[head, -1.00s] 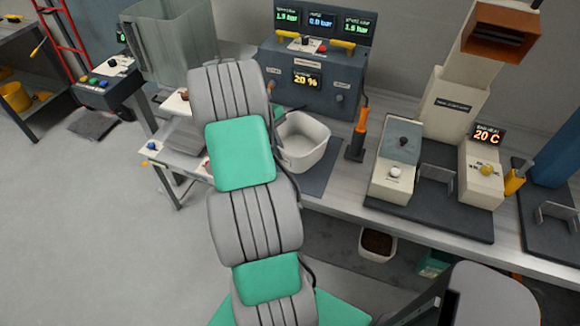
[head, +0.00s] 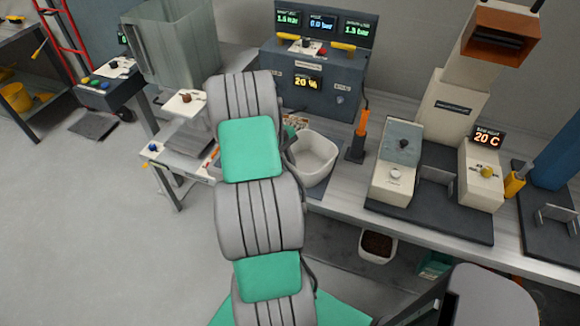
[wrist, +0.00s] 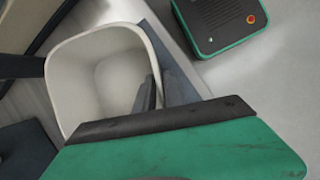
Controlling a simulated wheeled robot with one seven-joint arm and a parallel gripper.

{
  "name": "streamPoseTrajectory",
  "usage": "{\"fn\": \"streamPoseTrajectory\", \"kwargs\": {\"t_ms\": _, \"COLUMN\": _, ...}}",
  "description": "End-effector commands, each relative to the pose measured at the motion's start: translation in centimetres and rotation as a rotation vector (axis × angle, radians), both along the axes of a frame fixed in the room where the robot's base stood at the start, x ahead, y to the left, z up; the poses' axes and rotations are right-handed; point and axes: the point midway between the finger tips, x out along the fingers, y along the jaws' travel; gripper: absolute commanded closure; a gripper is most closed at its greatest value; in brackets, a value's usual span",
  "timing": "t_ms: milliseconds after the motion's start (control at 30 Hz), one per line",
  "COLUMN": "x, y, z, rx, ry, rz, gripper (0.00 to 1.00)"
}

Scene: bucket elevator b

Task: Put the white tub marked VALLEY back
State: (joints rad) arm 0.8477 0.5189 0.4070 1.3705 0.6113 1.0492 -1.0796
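A white, empty-looking tub (head: 318,172) with rounded corners is at the front part of the bench in the head view, just right of my arm. It also shows in the wrist view (wrist: 88,95), seen from above into its open mouth. I cannot read any marking on it. My gripper (wrist: 160,92) has its dark grey fingers at the tub's right wall, one seemingly inside and one outside, shut on that wall. In the head view my arm hides the gripper. I cannot tell whether the tub touches the bench.
A dark console (head: 315,83) with displays stands behind the tub. An orange-handled tool (head: 361,130) stands close on its right, then a beige machine (head: 400,165). Another white tub with dark contents (head: 378,246) is below the bench. Open floor lies at left.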

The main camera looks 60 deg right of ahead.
Motion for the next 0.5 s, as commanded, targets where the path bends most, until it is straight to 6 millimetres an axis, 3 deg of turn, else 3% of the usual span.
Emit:
{"fn": "streamPoseTrajectory", "kwargs": {"t_ms": 133, "x": 0.0, "y": 0.0, "z": 0.0, "rx": 0.000, "ry": 0.000, "rz": 0.000, "gripper": 0.75}}
{"fn": "streamPoseTrajectory", "kwargs": {"t_ms": 367, "x": 0.0, "y": 0.0, "z": 0.1, "rx": 0.000, "ry": 0.000, "rz": 0.000, "gripper": 0.75}}
{"fn": "streamPoseTrajectory", "kwargs": {"t_ms": 500, "x": 0.6, "y": -0.1, "z": 1.3, "rx": -0.003, "ry": -0.002, "rz": 0.001, "gripper": 0.75}}
